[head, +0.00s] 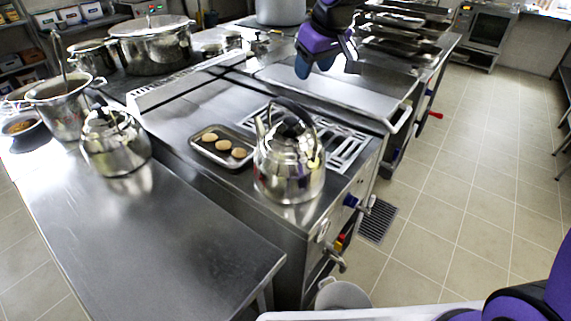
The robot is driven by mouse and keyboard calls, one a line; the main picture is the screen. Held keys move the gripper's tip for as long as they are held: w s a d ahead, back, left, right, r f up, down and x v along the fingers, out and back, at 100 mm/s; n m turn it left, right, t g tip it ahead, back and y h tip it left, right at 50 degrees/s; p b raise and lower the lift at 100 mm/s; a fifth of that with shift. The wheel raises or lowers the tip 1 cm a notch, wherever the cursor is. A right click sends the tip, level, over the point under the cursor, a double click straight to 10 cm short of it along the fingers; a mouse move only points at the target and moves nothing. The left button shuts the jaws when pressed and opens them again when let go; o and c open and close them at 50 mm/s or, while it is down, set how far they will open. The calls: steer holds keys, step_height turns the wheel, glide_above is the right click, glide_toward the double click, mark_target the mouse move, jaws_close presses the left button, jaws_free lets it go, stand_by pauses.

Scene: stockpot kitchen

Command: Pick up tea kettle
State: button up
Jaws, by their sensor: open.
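A shiny steel tea kettle (290,168) with a dark arched handle stands upright on the front corner of the stove counter. A second steel kettle (115,148) stands on the steel table at the left. My gripper (326,66) is at the top centre, open and empty. It is above and beyond the nearer kettle, clearly apart from it. Part of the gripper is cut off by the top edge of the frame.
A small tray (196,149) with several round patties lies left of the nearer kettle, with a slotted grate (345,150) behind it. Large pots (153,48) stand at the back left. The steel table's front (190,235) and the tiled floor (470,190) at right are clear.

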mark_target(286, 104)
steer(key=w+a+f, duration=0.1)
steer(key=a+f, duration=0.1)
steer(key=shift+w+a, duration=0.35)
steer(key=shift+w+a+f+n+y, duration=0.25)
steer(key=shift+a+f+n+y, duration=0.05)
steer(key=shift+a+f, duration=0.1)
steer(key=x, duration=1)
steer(key=shift+s+f, duration=0.15)
steer(key=shift+f, duration=0.05)
steer(key=shift+c, duration=0.4)
jaws_close()
steer(key=shift+r, duration=0.1)
